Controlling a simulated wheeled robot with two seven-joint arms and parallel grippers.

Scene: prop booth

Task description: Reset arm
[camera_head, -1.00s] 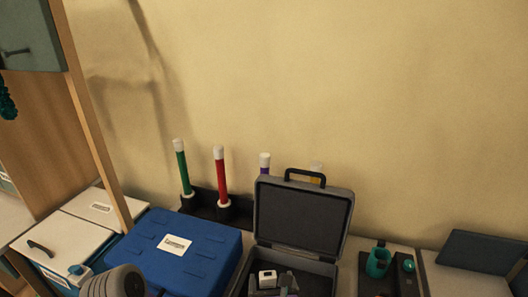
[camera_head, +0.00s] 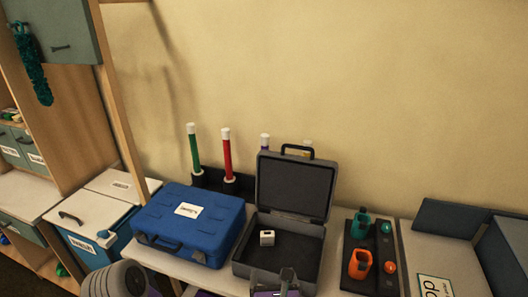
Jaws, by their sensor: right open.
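My right gripper (camera_head: 274,280) shows at the bottom middle edge of the head view, low in front of the open grey case (camera_head: 293,181). It is open and looks empty; much of it is cut off by the frame. A small white block (camera_head: 267,238) lies inside the case, apart from the gripper. A rounded grey arm part of mine (camera_head: 112,281) shows at the bottom left. My left gripper itself is not in view.
A closed blue case (camera_head: 188,226) stands left of the grey one. Behind are upright coloured tubes (camera_head: 227,153). To the right are a dark stand with a teal holder (camera_head: 361,223) and an orange holder (camera_head: 360,264). Wooden shelving (camera_head: 117,90) rises at left.

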